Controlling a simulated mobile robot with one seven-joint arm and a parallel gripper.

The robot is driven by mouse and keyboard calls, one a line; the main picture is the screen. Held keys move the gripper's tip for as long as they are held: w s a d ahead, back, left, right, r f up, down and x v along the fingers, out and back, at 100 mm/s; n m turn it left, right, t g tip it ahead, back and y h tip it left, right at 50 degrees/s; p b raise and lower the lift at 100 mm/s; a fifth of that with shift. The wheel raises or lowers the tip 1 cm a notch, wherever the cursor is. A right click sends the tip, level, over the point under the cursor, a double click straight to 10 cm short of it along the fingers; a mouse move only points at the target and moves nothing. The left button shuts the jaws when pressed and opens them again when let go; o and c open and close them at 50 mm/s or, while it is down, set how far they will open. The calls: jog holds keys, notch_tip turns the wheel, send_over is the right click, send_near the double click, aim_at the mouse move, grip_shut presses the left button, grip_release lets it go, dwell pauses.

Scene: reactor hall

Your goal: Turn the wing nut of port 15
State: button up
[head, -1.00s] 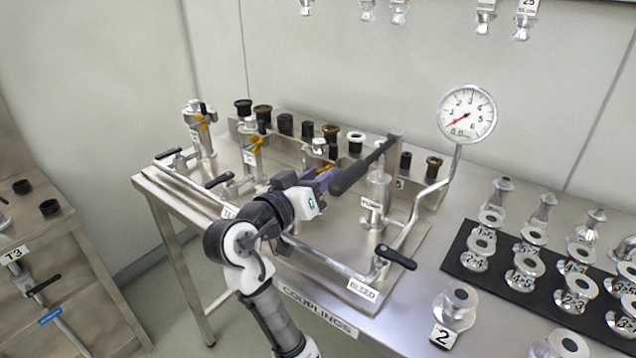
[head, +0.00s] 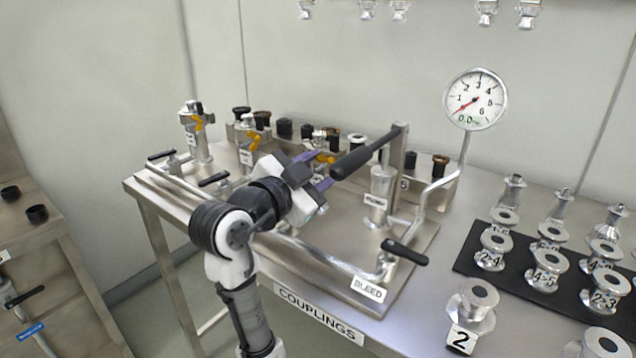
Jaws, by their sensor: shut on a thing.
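Three upright metal ports with orange wing nuts stand along the bench: a far-left wing nut (head: 198,122), a middle wing nut (head: 254,142) and a right wing nut (head: 325,159). My gripper (head: 322,168) is at the right one, with its purple fingers on either side of it and shut on it. The gripper and wrist hide most of that port's body and its label. I cannot read the number 15 on any port.
A round gauge (head: 474,100) reads about 0.0. A BLEED valve handle (head: 404,252) sticks out at the front right. Metal couplings stand on a black mat (head: 478,262) at right.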

jog(key=m+b, duration=0.1)
jog(key=m, duration=0.1)
jog(key=m+b, duration=0.1)
jog(key=b, duration=0.1)
jog(key=shift+f+m, duration=0.2)
jog(key=shift+m, duration=0.2)
jog(key=shift+r+m+b, duration=0.15)
jog(key=shift+m+b, duration=1.2)
jog(key=shift+m, duration=0.35)
jog(key=o, duration=1)
jog(key=b+v, duration=0.1)
jog(key=v, duration=1.2)
jog(key=shift+s+a, duration=0.25)
jog(key=shift+s, duration=0.1)
